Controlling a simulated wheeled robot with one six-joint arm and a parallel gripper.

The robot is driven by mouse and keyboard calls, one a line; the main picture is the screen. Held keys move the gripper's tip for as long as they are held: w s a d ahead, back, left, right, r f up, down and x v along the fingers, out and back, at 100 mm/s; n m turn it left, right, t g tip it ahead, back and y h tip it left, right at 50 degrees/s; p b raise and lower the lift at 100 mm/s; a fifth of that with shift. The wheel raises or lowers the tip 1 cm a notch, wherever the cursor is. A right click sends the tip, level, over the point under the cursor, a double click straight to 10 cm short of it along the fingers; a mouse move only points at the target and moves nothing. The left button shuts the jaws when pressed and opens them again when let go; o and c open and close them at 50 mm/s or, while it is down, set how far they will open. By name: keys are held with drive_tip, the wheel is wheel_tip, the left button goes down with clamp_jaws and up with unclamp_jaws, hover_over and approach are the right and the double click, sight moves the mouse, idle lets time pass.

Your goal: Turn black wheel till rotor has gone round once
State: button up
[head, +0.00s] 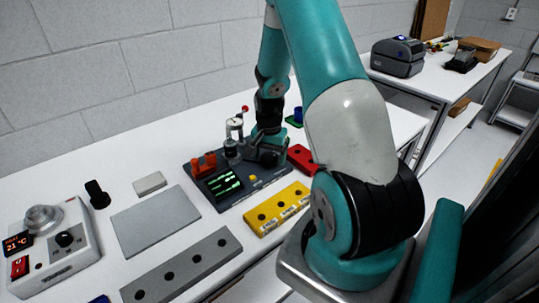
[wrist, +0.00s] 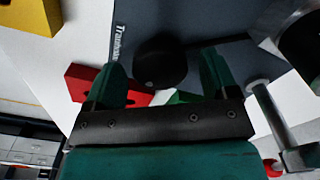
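A dark grey panel device (head: 224,197) with a lit green display (head: 222,183) and red blocks (head: 204,163) stands on the white table. In the wrist view the black wheel (wrist: 160,60) is round and lies between the two fingers of my gripper (wrist: 166,72). The fingers are open, with a visible gap on each side of the wheel.
A yellow block with holes (head: 277,208) lies in front of the panel, and a red block (head: 301,157) lies right of it, also in the wrist view (wrist: 100,84). A rod with a red knob (wrist: 264,115) is close right of my gripper. A grey plate (head: 157,222) lies left.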

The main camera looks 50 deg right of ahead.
sight(269, 156)
wheel_tip(269, 156, up, 17)
drive_tip(key=b, duration=0.2)
drive_tip(key=shift+r, duration=0.2)
idle(0.5)
drive_tip(key=s+a+r+n+t+y, duration=0.15)
drive_tip(key=a+n, duration=0.45)
drive_tip(key=a, duration=0.6)
drive_tip(key=a+r+n, duration=0.3)
drive_tip(key=a+n, duration=0.2)
drive_tip(key=a, duration=0.7)
drive_tip(key=s+a+r+n+g+y, duration=0.1)
drive_tip(key=s+a+n+y, duration=0.1)
drive_tip(key=s+a+n, duration=0.8)
drive_tip(key=s+a, duration=0.4)
drive_tip(key=shift+a+n+y, duration=0.2)
drive_tip(key=shift+n+y, duration=0.1)
drive_tip(key=shift+y, duration=0.05)
drive_tip(key=shift+r+g, duration=0.1)
drive_tip(key=shift+g, duration=0.15)
